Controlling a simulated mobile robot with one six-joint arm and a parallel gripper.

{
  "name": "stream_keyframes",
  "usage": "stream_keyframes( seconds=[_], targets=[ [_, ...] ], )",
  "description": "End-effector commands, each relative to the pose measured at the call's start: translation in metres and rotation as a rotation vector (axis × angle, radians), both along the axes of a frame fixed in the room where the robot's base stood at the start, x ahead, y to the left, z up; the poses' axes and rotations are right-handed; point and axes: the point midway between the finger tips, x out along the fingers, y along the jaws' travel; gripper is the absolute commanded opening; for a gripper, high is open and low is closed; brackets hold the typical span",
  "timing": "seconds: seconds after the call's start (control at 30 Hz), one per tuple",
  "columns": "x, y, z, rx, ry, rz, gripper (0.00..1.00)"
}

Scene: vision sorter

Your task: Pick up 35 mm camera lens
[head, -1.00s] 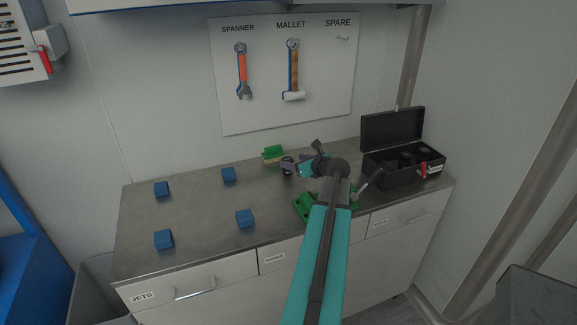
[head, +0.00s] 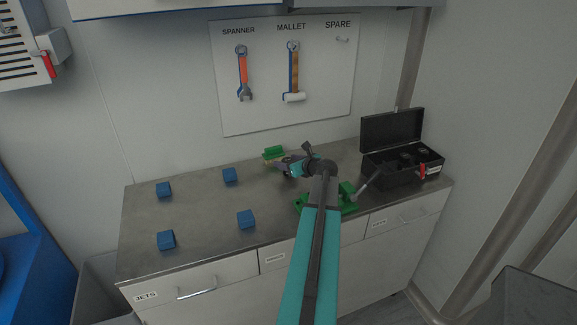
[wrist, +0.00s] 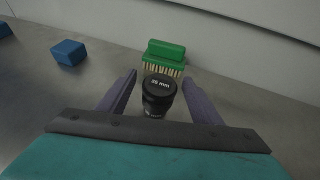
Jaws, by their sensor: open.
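The 35 mm camera lens (wrist: 158,96) is a black cylinder standing upright on the bench, with a white "35 mm" mark on its top in the wrist view. My gripper (wrist: 161,84) is open, with one purple-grey finger on each side of the lens and gaps between. In the head view my gripper (head: 284,164) is over the back middle of the bench, and the lens is mostly hidden behind it.
A green brush (wrist: 165,55) lies just behind the lens, close to the wall. Several blue blocks (head: 229,175) stand on the left of the bench (head: 200,205). A green fixture (head: 348,199) and an open black case (head: 390,170) are to the right.

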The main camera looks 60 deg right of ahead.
Motion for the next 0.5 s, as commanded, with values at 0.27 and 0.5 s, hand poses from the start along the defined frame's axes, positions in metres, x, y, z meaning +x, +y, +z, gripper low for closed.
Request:
stream_keyframes(
  seconds=[0.27,0.5],
  targets=[
    [-0.0002,-0.0001,-0.0003,0.000,0.000,-0.001,0.59],
    [-0.0005,-0.0003,-0.0001,0.000,0.000,-0.001,0.59]
  ],
)
